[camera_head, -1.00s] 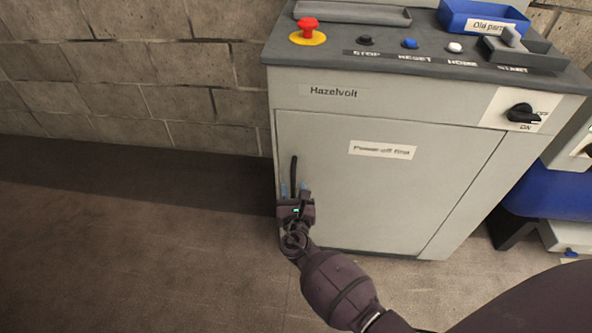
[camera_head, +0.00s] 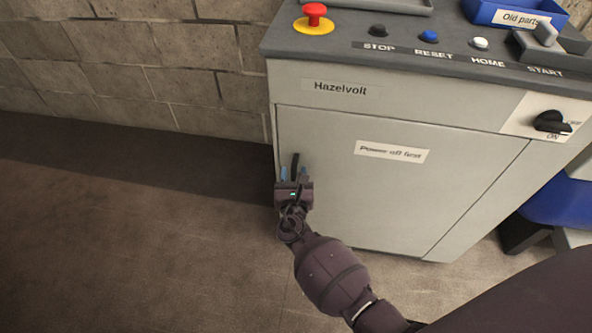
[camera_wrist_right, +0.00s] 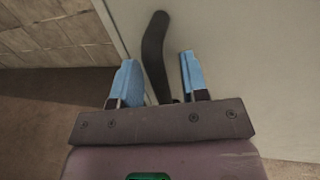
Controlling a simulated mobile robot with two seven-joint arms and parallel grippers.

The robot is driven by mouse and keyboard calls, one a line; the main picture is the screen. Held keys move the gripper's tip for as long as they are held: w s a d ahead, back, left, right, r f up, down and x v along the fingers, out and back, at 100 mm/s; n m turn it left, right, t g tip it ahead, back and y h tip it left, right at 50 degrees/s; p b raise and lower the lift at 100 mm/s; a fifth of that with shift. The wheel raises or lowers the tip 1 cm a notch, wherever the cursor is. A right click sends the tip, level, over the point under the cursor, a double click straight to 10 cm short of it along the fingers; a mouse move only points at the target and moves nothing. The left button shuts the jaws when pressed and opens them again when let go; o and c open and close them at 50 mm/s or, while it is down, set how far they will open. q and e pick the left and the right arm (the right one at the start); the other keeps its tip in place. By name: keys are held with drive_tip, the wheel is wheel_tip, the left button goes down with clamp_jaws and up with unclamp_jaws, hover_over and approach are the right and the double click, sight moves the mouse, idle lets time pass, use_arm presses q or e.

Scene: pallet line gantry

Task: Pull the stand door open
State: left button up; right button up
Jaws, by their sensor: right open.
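The stand door (camera_head: 400,190) is a grey panel on the front of the Hazelvolt stand, and it looks shut. Its black handle (camera_head: 295,163) is upright near the door's left edge. My right gripper (camera_head: 294,174) is at the handle, with its blue fingers on either side of it in the picture. In the right wrist view the fingers (camera_wrist_right: 159,78) are apart, and the curved black handle (camera_wrist_right: 154,50) shows between them and beyond their tips. I see no finger touching it. The lower part of the handle is hidden by my gripper. My left gripper is not in view.
The stand top (camera_head: 350,42) holds a red stop button (camera_head: 314,14), several push buttons and a blue bin (camera_head: 510,14). A black rotary switch (camera_head: 552,121) is at the front's upper right. A block wall (camera_head: 130,60) stands behind. The floor (camera_head: 120,240) at left is clear.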

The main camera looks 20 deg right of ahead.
drive_tip(key=shift+c, duration=0.5)
clamp_jaws()
drive_tip(key=shift+s, duration=0.1)
